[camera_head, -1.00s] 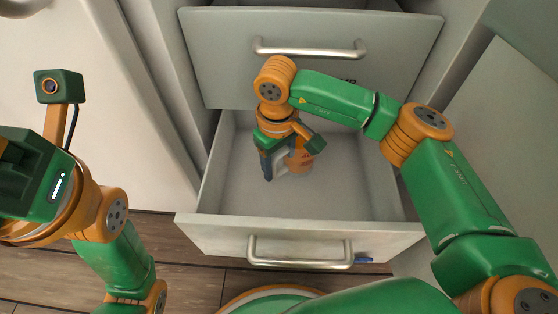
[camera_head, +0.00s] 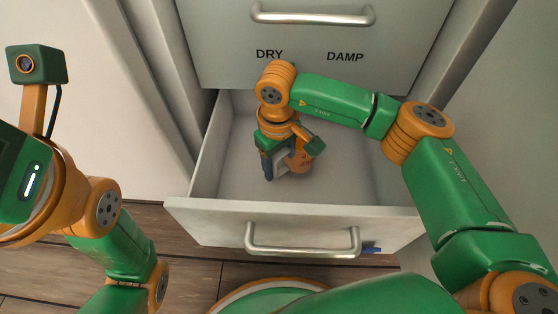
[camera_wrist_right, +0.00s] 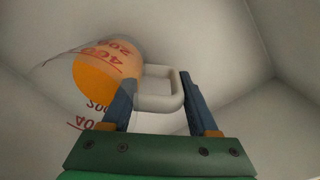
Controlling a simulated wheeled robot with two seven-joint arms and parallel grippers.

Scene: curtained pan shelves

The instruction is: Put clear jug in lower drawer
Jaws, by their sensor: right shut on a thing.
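The lower drawer (camera_head: 345,212) is pulled open, showing a pale grey interior. My right gripper (camera_head: 277,174) reaches down inside it, toward the left of the middle. The clear jug (camera_head: 301,161), with red markings and an orange tint, is beside the gripper, partly hidden by my wrist. In the right wrist view my right gripper (camera_wrist_right: 168,100) is shut on the pale handle of the jug (camera_wrist_right: 105,72). I cannot tell whether the jug touches the drawer floor. My left arm shows at the left, but its gripper is out of view.
The upper drawer front (camera_head: 225,60), labelled DRY and DAMP, stands above the lower drawer. The right half of the lower drawer is clear.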

